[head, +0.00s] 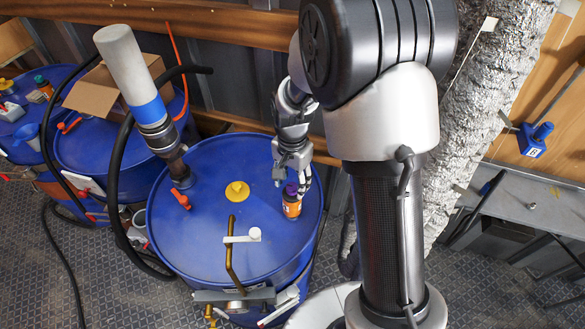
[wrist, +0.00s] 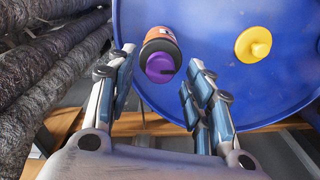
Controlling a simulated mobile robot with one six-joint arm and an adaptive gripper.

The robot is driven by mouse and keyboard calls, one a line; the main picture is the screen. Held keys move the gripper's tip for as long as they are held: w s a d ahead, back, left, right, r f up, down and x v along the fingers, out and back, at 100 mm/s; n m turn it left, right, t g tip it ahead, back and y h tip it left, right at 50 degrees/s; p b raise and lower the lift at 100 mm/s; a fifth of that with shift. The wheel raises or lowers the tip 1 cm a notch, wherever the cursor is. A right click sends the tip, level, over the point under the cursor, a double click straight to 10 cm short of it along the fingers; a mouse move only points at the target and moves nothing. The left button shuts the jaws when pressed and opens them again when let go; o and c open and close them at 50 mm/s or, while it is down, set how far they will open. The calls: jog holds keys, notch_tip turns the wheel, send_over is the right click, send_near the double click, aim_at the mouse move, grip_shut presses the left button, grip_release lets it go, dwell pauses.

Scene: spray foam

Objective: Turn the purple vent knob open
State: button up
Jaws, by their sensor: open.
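The purple knob (head: 291,189) tops a small orange and dark container (head: 292,208) standing on the blue drum lid, near its right edge. In the wrist view the purple knob (wrist: 160,68) shows between my two fingers, with the orange and black body (wrist: 160,42) behind it. My gripper (head: 291,180) is open and points down over the knob, one finger on each side. In the wrist view my gripper (wrist: 160,62) shows a gap between each finger and the knob. I cannot tell how high the fingertips are relative to the knob.
The blue drum (head: 215,235) also bears a yellow cap (head: 237,191), a red valve handle (head: 181,199), a brass pipe (head: 231,255) and a thick grey-and-blue nozzle (head: 130,70). A silver foil duct (head: 480,100) runs to the right. More blue drums stand left.

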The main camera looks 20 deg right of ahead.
jog(key=shift+f, duration=0.85)
jog(key=c, duration=1)
jog(key=shift+c, duration=0.2)
jog(key=shift+n, duration=0.3)
jog(key=n, duration=0.5)
jog(key=shift+s+n, duration=0.1)
jog(key=shift+n, duration=0.2)
jog(key=n, duration=0.7)
jog(key=shift+r+p, duration=0.1)
jog(key=shift+p, duration=0.3)
